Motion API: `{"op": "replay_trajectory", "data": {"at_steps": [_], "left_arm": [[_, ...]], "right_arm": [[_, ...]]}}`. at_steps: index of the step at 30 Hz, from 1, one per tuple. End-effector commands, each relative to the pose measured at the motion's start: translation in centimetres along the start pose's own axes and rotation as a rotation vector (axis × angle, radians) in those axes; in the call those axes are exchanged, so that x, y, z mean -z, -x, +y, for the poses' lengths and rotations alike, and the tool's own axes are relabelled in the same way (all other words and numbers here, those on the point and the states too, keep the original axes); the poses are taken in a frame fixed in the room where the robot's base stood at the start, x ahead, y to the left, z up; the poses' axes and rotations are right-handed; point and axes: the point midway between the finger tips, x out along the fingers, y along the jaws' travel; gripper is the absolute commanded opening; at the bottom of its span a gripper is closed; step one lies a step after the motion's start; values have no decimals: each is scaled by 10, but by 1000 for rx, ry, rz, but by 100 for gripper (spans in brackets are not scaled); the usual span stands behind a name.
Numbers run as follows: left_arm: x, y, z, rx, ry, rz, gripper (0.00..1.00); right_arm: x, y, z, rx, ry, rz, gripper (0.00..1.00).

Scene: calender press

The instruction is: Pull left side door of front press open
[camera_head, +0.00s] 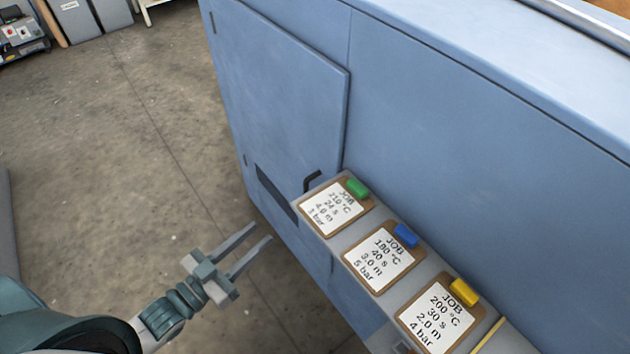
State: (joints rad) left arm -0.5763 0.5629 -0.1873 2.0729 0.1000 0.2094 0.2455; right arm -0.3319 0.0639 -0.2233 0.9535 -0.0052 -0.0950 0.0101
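The blue press (430,110) fills the right half of the view. Its left side door (285,95) is a blue panel with hinges at its left edge; it looks shut or nearly so. A small black handle (312,180) sits low near the door's right edge, just behind the job card shelf. My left gripper (262,238) is open and empty, to the left of and below the handle, apart from the door. Its two fingers point up and right toward the press. My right gripper is not in view.
A grey shelf (335,238) with three job cards, clipped green, blue and yellow, juts out in front of the press, close to the handle. A dark slot (276,193) is in the door's lower part. The concrete floor (110,150) at left is clear.

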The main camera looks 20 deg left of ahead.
Motion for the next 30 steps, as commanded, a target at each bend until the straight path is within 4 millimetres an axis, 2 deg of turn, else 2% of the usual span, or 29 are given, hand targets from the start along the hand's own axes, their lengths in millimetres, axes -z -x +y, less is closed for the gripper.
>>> {"op": "replay_trajectory", "data": {"at_steps": [11, 17, 26, 30], "left_arm": [[0, -1, 0, 0, 0, 1, 29], [1, -10, 0, 1, 0, 2, 29], [2, -45, -1, 1, 0, 2, 29], [2, -67, -1, 1, 1, 3, 29]], "right_arm": [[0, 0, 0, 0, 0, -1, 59], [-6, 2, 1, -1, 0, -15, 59], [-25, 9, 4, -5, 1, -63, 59], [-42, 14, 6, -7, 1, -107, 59]]}}
